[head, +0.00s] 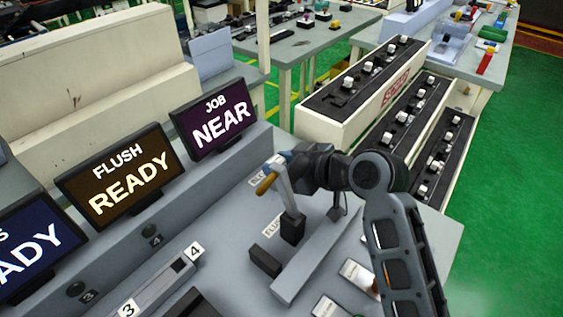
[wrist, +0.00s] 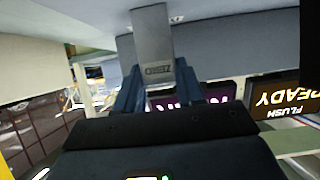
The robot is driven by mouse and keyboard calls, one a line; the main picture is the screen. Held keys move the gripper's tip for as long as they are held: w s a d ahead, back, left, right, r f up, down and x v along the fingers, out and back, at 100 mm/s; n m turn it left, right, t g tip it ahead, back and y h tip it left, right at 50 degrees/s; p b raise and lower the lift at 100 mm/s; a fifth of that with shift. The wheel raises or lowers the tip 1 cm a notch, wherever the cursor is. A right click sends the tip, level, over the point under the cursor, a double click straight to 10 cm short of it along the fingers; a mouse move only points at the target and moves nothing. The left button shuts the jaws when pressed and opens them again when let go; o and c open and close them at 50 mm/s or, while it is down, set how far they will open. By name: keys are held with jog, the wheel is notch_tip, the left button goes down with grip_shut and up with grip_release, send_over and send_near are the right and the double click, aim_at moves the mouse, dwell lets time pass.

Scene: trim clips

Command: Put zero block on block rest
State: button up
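My gripper (wrist: 158,95) has its two blue fingers on either side of a grey metallic block (wrist: 152,40) with a small label too blurred to read for certain; I take it to be the zero block. In the head view, my gripper (head: 284,161) is above the bench, and the grey block (head: 285,192) hangs down from it. The block's lower end is over or at a black block (head: 293,228); I cannot tell whether they touch. A label starting "BLO" (head: 258,178) is partly hidden behind an orange-brown cylinder (head: 266,184). The block rest itself is not clearly seen.
A grey raised bar (head: 318,256) and another black block (head: 265,261) are close by, near a "FLUSH" label (head: 272,226). Screens read "JOB NEAR" (head: 213,118) and "FLUSH READY" (head: 122,177). A rack with white clips (head: 368,80) stands behind my arm.

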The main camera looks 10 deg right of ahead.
jog(key=o, duration=0.4)
jog(key=shift+o, duration=0.2)
jog(key=shift+r, duration=0.2)
jog(key=b+v, duration=0.1)
jog(key=v, duration=1.1)
